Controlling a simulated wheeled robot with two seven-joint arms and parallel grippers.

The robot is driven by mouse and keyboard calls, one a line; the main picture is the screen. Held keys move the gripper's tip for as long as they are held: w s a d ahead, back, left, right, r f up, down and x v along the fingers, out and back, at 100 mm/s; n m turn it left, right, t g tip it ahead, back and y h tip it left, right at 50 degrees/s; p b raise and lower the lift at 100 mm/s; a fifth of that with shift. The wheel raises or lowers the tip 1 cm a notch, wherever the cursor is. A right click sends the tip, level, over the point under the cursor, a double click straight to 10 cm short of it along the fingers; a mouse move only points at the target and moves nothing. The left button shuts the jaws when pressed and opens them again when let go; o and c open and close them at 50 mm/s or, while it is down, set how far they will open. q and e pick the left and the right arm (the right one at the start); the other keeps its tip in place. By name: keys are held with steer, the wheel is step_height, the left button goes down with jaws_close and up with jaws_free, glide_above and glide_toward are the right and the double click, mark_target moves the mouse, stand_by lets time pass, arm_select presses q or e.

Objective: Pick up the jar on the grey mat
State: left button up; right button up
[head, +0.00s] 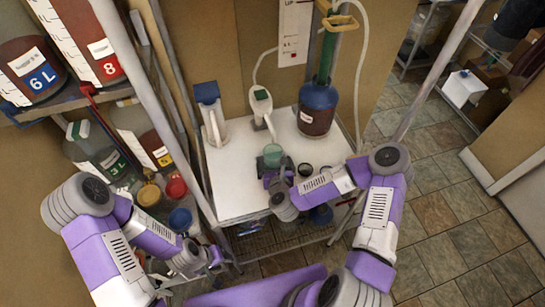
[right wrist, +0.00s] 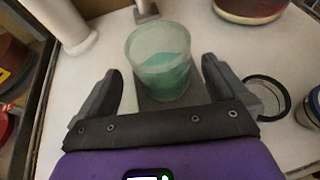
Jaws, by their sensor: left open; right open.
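The jar (head: 273,152) is a translucent teal-green, open-topped vessel on the white table. In the right wrist view the jar (right wrist: 160,62) stands upright on the grey mat (right wrist: 148,104), which shows as a dark patch around its base. My right gripper (head: 273,164) is open, and its fingers are on either side of the jar with visible gaps to it in the right wrist view (right wrist: 160,75). My left gripper (head: 214,258) is at lower left, away from the jar, open and empty.
A dark ring-shaped lid (right wrist: 268,92) and a small jar (right wrist: 308,108) are right of the right finger. A blue-topped white jug (head: 213,116), a white bottle (head: 261,108) and a blue-and-red carboy (head: 318,108) stand behind. Shelves with bottles (head: 98,155) are at left.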

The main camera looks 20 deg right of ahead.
mark_target(272, 152)
steer(key=x, duration=0.5)
steer(key=shift+s+d+f, duration=0.1)
steer(key=shift+s+f, duration=0.05)
steer(key=shift+f, duration=0.05)
steer(key=shift+c, duration=0.5)
